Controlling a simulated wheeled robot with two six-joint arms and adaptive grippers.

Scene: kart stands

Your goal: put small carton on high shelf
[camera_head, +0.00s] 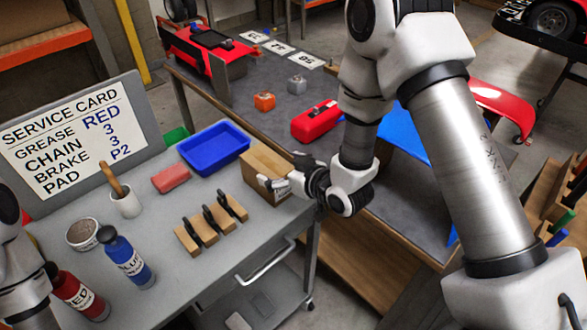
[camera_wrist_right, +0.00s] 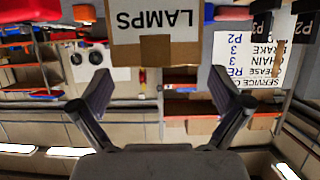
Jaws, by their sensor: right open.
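The small carton (camera_head: 268,163) is a brown cardboard box standing at the right edge of the grey bench. In the right wrist view the carton (camera_wrist_right: 157,52) shows a face lettered LAMPS, upside down. My right gripper (camera_head: 288,183) is at the carton's right front side in the head view. Its fingers (camera_wrist_right: 158,85) are spread, with the carton ahead between them; I cannot tell whether they touch it. My left gripper is out of view; only part of that arm shows at the left edge. Which shelf is the high one is unclear.
On the grey bench (camera_head: 90,195) are a blue tray (camera_head: 214,148), a service card (camera_head: 70,140), a row of wooden blocks with black parts, a cup and bottles (camera_head: 127,258). A red case (camera_head: 316,121) lies on the dark table behind. An orange-edged shelf (camera_head: 45,45) is at upper left.

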